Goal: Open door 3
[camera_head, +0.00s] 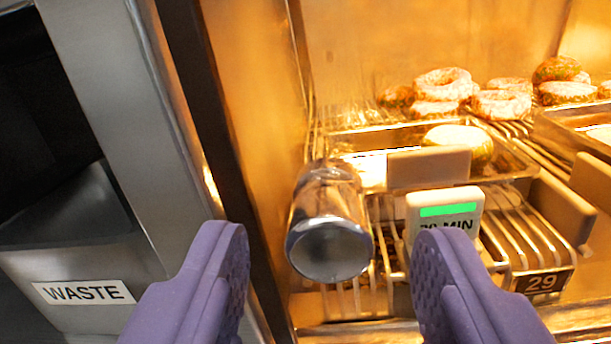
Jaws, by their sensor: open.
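My gripper (333,275) is open, with its two purple fingers reaching in from the bottom edge. Between and beyond the fingertips is a shiny metal cylinder (330,225), its round end facing me. It may be a door knob or handle, but I cannot tell, nor whether the fingers touch it. Behind it is a lit warm cabinet (360,60). No label with a 3 shows, and I cannot tell whether a clear door pane covers the opening.
A wire shelf (520,230) holds metal trays with doughnuts (443,85) and a bun (460,140). A dark post (215,110) separates a bin marked WASTE (84,292) at left.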

